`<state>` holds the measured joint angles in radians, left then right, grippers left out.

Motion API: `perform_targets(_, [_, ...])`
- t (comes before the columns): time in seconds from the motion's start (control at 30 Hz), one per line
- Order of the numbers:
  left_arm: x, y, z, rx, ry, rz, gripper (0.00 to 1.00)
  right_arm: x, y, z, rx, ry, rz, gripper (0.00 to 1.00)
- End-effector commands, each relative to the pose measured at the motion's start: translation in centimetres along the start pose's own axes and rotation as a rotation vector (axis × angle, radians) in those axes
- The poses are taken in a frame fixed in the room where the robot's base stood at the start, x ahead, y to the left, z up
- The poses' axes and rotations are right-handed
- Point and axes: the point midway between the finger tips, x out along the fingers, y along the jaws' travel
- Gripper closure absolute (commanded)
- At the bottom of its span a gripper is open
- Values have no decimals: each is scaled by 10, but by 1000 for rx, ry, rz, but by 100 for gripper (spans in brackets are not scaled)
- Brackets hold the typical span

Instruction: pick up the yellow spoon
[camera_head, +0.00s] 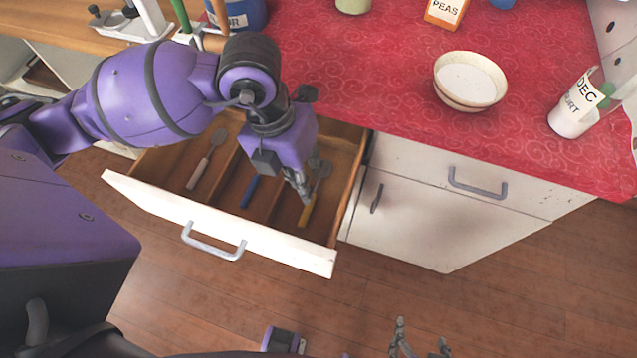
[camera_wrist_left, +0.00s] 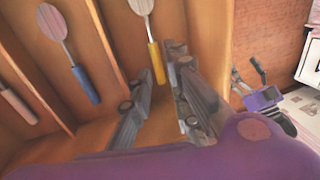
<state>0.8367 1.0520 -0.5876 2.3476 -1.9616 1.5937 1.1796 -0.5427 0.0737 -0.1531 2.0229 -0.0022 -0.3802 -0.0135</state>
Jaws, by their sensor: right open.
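The yellow spoon (camera_head: 307,214) lies in the rightmost compartment of the open drawer (camera_head: 172,212), its grey bowl toward the back. My left gripper (camera_head: 301,187) reaches down into that compartment, right beside the spoon, and hides part of it. In the left wrist view the yellow handle (camera_wrist_left: 157,63) shows just beyond the tips of my left gripper (camera_wrist_left: 165,75), whose fingers stand apart. Whether they touch the handle I cannot tell. My right gripper (camera_head: 418,342) is open and empty, low over the floor at the bottom edge of the head view.
A blue-handled utensil (camera_head: 250,191) and a pink-handled one (camera_head: 198,173) lie in the compartments to the left, behind wooden dividers. The drawer's right wall is close to my left gripper. A bowl (camera_head: 443,96) and a white cup (camera_head: 569,119) stand on the red counter.

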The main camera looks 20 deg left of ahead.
Motion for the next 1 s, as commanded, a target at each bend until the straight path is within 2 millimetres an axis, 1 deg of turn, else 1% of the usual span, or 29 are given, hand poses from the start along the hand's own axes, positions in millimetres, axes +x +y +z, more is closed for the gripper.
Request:
perform_targets(0.03, [7, 5, 1, -4, 1, 16, 83, 3, 0, 3, -2, -2, 1, 30])
perform_targets(0.1, [11, 7, 2, -7, -2, 26, 83, 3, 1, 1, -2, 2, 2, 30])
perform_targets(0.2, [21, 7, 2, -7, -2, 25, 83, 1, 2, -1, -2, 5, 3, 30])
perform_targets(0.37, [39, 7, 4, -5, -1, 22, 83, -2, 2, 2, -1, -1, 5, 30])
perform_targets(0.5, [61, 9, 6, -5, -2, 22, 83, -3, 3, 4, 0, -4, 5, 30])
perform_targets(0.6, [74, 9, 6, -4, -2, 21, 83, -2, 2, 6, 0, -7, 5, 30])
perform_targets(0.7, [79, 9, 6, -3, -4, 21, 83, -2, 2, 7, 0, -9, 5, 30])
perform_targets(0.9, [80, 9, 6, -3, -4, 21, 83, -1, 2, 8, 0, -12, 4, 30])
perform_targets(0.93, [80, 9, 6, -3, -4, 21, 84, -1, 2, 8, 0, -12, 4, 30])
perform_targets(1.0, [80, 9, 6, -3, -4, 21, 94, 0, 2, 8, 0, -11, 4, 30])
